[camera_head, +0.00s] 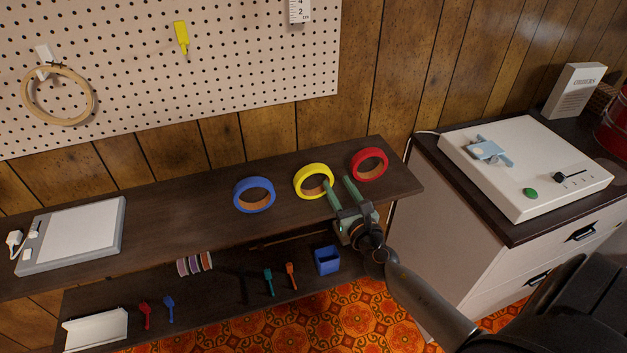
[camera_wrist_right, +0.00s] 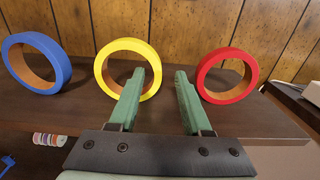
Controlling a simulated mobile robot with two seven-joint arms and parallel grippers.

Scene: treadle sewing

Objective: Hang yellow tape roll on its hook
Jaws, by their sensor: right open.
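The yellow tape roll (camera_head: 314,180) stands on the dark upper shelf between the blue and red rolls. My right gripper (camera_head: 338,187) is open at the shelf's front edge, its green fingers pointing toward the rolls. In the right wrist view, the left finger overlaps the lower right part of the yellow roll (camera_wrist_right: 106,72); the right finger lies in the gap beside the red roll. I cannot tell whether the left finger touches the yellow roll. A yellow hook (camera_head: 181,36) is on the pegboard, with nothing hanging on it. My left gripper is not in view.
The blue roll (camera_head: 254,195) and red roll (camera_head: 369,164) stand on either side on the shelf (camera_head: 180,222). A wooden hoop (camera_head: 57,96) hangs on the pegboard (camera_head: 130,75). A white cabinet (camera_head: 445,215) with a machine (camera_head: 520,160) stands at right.

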